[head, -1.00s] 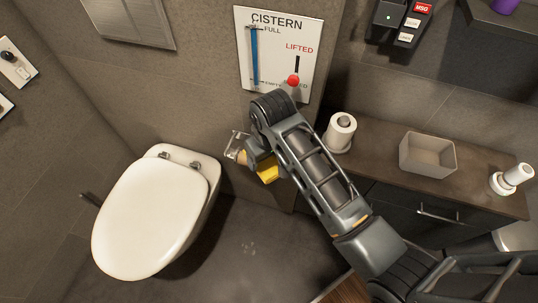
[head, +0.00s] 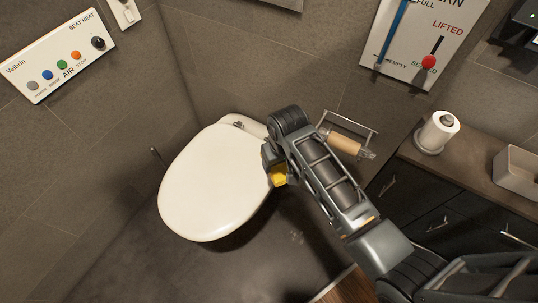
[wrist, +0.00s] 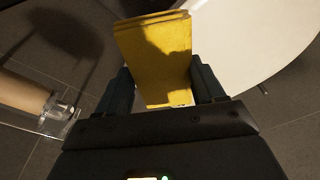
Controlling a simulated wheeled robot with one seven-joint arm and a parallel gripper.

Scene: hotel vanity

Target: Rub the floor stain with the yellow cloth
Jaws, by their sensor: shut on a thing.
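My gripper (wrist: 165,95) is shut on the folded yellow cloth (wrist: 157,50), which sits between the two fingers in the wrist view. In the head view the yellow cloth (head: 280,176) shows below the end of my arm, at the right edge of the toilet. A faint pale stain (head: 296,237) lies on the dark floor, below and slightly right of the cloth in the picture. The cloth is held up, apart from the stain. My arm hides most of the gripper in the head view.
The toilet (head: 208,185) with its white lid shut stands left of my gripper. A paper roll holder (head: 345,142) is on the wall to the right. A dark vanity (head: 425,195) bears a paper roll (head: 437,132) and a box (head: 518,170). Floor in front of the toilet is clear.

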